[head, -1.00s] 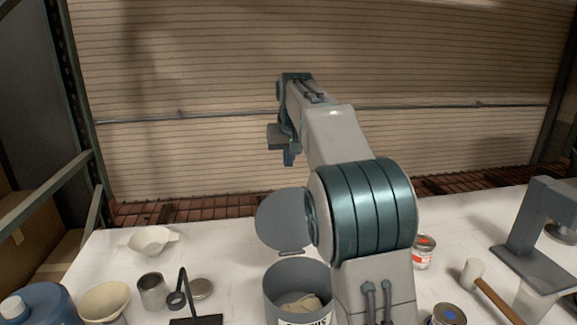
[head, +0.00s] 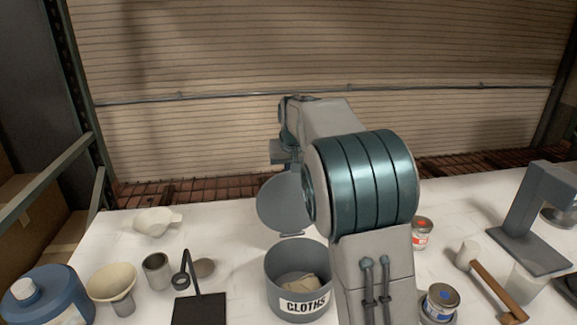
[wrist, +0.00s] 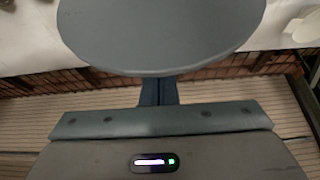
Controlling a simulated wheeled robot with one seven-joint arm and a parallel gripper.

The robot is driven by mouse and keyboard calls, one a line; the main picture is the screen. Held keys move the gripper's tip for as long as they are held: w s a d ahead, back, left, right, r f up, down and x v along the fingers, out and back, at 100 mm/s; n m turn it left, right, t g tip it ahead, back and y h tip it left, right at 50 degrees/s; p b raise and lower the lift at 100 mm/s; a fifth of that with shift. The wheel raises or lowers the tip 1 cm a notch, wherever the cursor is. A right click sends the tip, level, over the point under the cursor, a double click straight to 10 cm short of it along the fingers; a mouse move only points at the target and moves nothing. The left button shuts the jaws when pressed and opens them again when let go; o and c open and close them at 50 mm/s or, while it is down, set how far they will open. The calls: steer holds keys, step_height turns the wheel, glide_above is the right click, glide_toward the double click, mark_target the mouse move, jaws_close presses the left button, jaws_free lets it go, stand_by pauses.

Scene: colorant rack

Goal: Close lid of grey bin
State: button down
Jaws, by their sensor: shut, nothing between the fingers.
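The grey bin (head: 298,303), labelled CLOTHS, stands upright on the white table with its mouth open. Its round grey lid (head: 284,203) stands raised at the bin's far side, joined at a hinge (head: 291,235). My gripper (wrist: 158,92) is shut and empty. In the head view it is just above and behind the lid's upper edge, pointing down. In the wrist view the lid (wrist: 160,35) covers the fingertips, so I cannot tell whether they touch it. My arm hides the lid's right edge in the head view.
A pale cloth (head: 298,283) lies in the bin. A black stand (head: 198,308), metal cup (head: 157,270) and blue jug (head: 42,298) are to the left. Paint cans (head: 440,302), a mallet (head: 490,284) and a grey device (head: 530,225) are to the right.

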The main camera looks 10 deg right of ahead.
steer(key=shift+s+a+b, duration=0.1)
steer(key=shift+b, duration=0.45)
steer(key=shift+s+r+t+b, duration=0.1)
steer(key=shift+s+t+b, duration=0.25)
steer(key=shift+b, duration=0.25)
steer(key=shift+s, duration=0.1)
